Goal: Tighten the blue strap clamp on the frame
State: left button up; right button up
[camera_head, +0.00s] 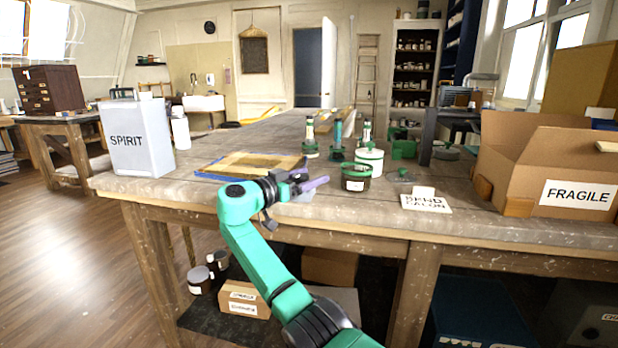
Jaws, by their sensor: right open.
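The flat gilt frame (262,160) lies on the near left part of the workbench. A blue strap (212,176) shows along its near left edge. The clamp's tightening part cannot be made out; my arm covers the frame's near right side. My right gripper (312,185) is open, over the bench's front edge just right of the frame's near corner. No object shows between its fingers. Whether it touches the frame or strap cannot be told. My left gripper is out of view.
A SPIRIT can (140,140) and a white bottle (180,130) stand left of the frame. A green-rimmed jar (355,178), a white pot (369,162) and several bottles stand to the right. A lettered card (426,203) and a FRAGILE box (530,165) are farther right.

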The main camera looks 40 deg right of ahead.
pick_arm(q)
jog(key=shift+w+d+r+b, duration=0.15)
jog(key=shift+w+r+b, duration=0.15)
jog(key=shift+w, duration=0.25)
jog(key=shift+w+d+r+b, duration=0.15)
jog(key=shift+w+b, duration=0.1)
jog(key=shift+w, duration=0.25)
pick_arm(e)
jog(key=a, duration=1.4)
jog(key=shift+s+a, duration=0.2)
jog(key=shift+s, duration=0.25)
